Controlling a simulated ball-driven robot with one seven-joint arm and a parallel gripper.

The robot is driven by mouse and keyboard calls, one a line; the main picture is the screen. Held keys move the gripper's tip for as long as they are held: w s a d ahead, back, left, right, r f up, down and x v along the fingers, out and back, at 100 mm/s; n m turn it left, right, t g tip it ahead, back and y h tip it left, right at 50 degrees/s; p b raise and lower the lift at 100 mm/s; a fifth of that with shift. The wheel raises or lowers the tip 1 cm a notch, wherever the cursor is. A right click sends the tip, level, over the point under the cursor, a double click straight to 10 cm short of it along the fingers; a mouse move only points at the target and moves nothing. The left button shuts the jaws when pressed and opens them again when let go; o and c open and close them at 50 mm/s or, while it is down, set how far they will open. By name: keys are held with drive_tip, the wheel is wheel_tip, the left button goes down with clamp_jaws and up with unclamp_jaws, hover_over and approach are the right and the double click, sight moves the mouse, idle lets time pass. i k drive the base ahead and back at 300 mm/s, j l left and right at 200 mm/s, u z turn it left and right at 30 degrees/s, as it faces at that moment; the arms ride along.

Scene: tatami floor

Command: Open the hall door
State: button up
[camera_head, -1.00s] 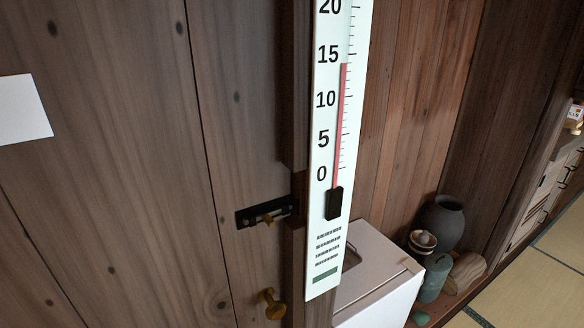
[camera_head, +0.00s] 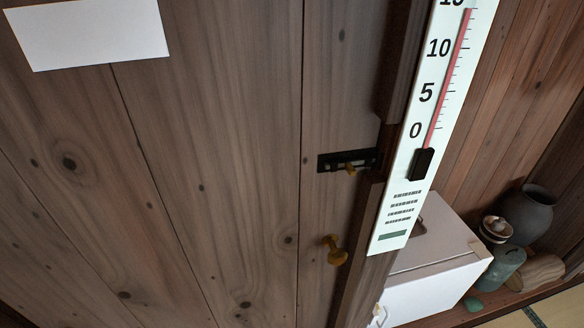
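The hall door (camera_head: 215,150) is a wall of dark wooden planks filling the left and middle of the view. It looks shut against the dark post at its right edge. A brass knob (camera_head: 335,250) sticks out low near that edge. Above it is a black slide bolt (camera_head: 347,160) with a small brass handle, reaching to the post. Whether the bolt is engaged is hard to tell. My gripper is not in view.
A white thermometer board (camera_head: 420,130) hangs on the post right of the bolt. Tatami (camera_head: 560,308) shows at the bottom right corner.

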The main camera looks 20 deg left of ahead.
sight(162, 162)
drive_tip(key=u, duration=1.3)
